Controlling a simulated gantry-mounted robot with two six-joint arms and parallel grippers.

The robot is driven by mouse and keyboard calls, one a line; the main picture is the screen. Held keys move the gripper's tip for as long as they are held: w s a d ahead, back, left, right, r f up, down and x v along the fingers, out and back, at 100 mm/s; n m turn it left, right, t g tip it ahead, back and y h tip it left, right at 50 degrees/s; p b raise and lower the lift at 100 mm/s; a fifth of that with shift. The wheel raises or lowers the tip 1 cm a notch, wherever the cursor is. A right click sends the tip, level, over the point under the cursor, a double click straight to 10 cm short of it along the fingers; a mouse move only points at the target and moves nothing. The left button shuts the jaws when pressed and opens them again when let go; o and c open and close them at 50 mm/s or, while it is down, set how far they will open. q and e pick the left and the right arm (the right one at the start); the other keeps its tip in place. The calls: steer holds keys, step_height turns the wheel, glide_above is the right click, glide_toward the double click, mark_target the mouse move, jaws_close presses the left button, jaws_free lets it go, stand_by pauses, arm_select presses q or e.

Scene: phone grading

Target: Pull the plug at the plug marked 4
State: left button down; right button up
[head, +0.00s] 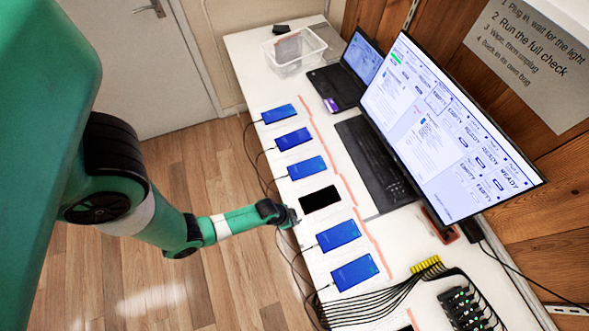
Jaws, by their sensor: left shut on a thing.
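A row of phones runs along the white table's near edge. One phone (320,200), fourth from the far end, has a black screen; the others show blue screens. My left gripper (292,215) is at the table edge, just left of the black-screen phone, shut on the cable plug at that phone's near end. The plug is hidden by the fingers, and I cannot tell whether it is still in the phone. The number marks are too small to read. My right gripper is not in view.
Blue-screen phones stand close on both sides, one beyond (307,167) and one nearer (338,236). Black cables (400,293) gather at the near end by a hub (467,309). A keyboard (375,163), monitor (440,120), laptop (345,75) and clear bin (293,50) stand behind.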

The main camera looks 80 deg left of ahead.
arm_select(q)
steer(key=c, duration=0.8)
jaws_free()
steer(key=shift+r, duration=0.1)
step_height(320, 180, up, 6)
steer(key=p, duration=0.6)
